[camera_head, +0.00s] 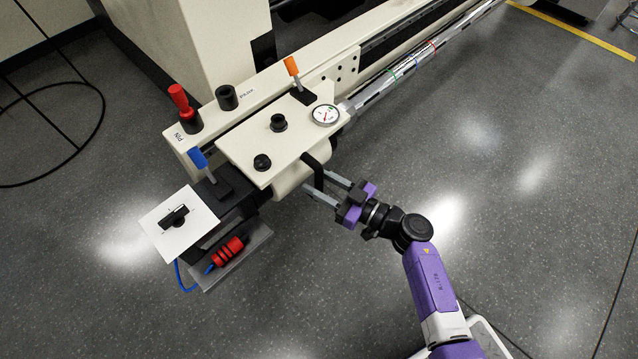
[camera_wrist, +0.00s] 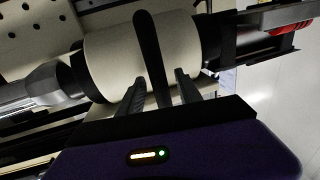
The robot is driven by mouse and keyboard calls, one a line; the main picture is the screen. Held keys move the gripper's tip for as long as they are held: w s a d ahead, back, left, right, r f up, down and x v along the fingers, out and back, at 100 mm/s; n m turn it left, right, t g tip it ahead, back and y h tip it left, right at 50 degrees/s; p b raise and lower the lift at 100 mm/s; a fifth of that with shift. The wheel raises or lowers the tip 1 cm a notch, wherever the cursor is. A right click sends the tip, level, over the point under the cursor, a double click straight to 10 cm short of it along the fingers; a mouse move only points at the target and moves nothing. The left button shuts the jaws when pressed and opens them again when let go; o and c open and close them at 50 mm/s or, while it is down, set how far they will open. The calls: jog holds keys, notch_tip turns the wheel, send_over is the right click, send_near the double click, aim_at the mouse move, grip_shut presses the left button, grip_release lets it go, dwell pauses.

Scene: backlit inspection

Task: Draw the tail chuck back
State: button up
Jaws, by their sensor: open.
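The tail chuck (camera_head: 245,150) is a cream carriage on the long rail, with a flat top plate and a round cream body below it. The body (camera_wrist: 105,55) also shows in the wrist view. A black handle bar (camera_head: 319,176) sticks out from its near side; it rises in the middle of the wrist view (camera_wrist: 151,50). My gripper (camera_head: 317,182) is open at this handle, coming from the lower right. In the wrist view the bar stands between the two fingers (camera_wrist: 158,90). Contact with either finger cannot be told.
The top carries an orange lever (camera_head: 291,66), a blue lever (camera_head: 198,158), a dial (camera_head: 325,115) and black knobs. A red-handled pin (camera_head: 180,98) stands on the rail. A silvery bar (camera_head: 400,75) runs to the upper right. A red connector (camera_head: 227,251) sits below left. Floor is clear at right.

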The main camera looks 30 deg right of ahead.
grip_shut()
dwell(1.5)
